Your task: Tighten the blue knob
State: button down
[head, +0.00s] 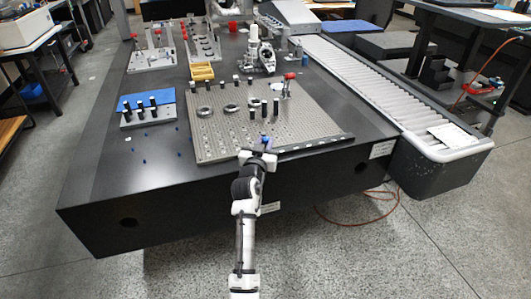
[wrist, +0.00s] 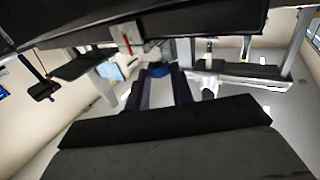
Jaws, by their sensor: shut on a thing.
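The blue knob (head: 267,139) is a small blue spot at the near edge of the perforated metal plate, mostly hidden by my gripper. My gripper (head: 264,146) reaches it from the near side of the dark table. In the wrist view, the blue knob (wrist: 159,71) shows at the ends of the two dark fingers. My gripper (wrist: 161,80) is shut on it. How far the knob is turned cannot be told.
The perforated plate (head: 222,150) carries black posts and metal rings. A red-topped clamp (head: 289,77) stands at its back right. A blue-topped block (head: 133,102) with black posts is on the left. A roller conveyor (head: 350,78) runs along the right.

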jog(key=shift+a+f+m+g+h+b, duration=0.2)
jog(key=shift+m+h+b, duration=0.45)
jog(key=shift+b, duration=1.05)
jog(key=shift+f+m+g+h+b, duration=0.3)
jog(key=shift+h+b, duration=0.55)
jog(key=shift+b, duration=0.85)
jog(key=h+b, duration=0.1)
jog(key=b, duration=0.1)
jog(key=m+b, duration=0.1)
jog(key=shift+w+a+r+m+g+h+b, duration=0.1)
jog(key=shift+r+m+g+h+b, duration=0.15)
jog(key=shift+g+h+b, duration=0.15)
jog(key=shift+r+m+g+h+b, duration=0.25)
jog(key=shift+g+h+b, duration=0.2)
jog(key=shift+b, duration=0.25)
jog(key=c, duration=1.2)
grip_release()
jog(key=shift+a, duration=0.1)
jog(key=v, duration=1.3)
jog(key=shift+s+a+f+b, duration=0.15)
jog(key=shift+s+f+b, duration=0.05)
jog(key=shift+s+b, duration=0.15)
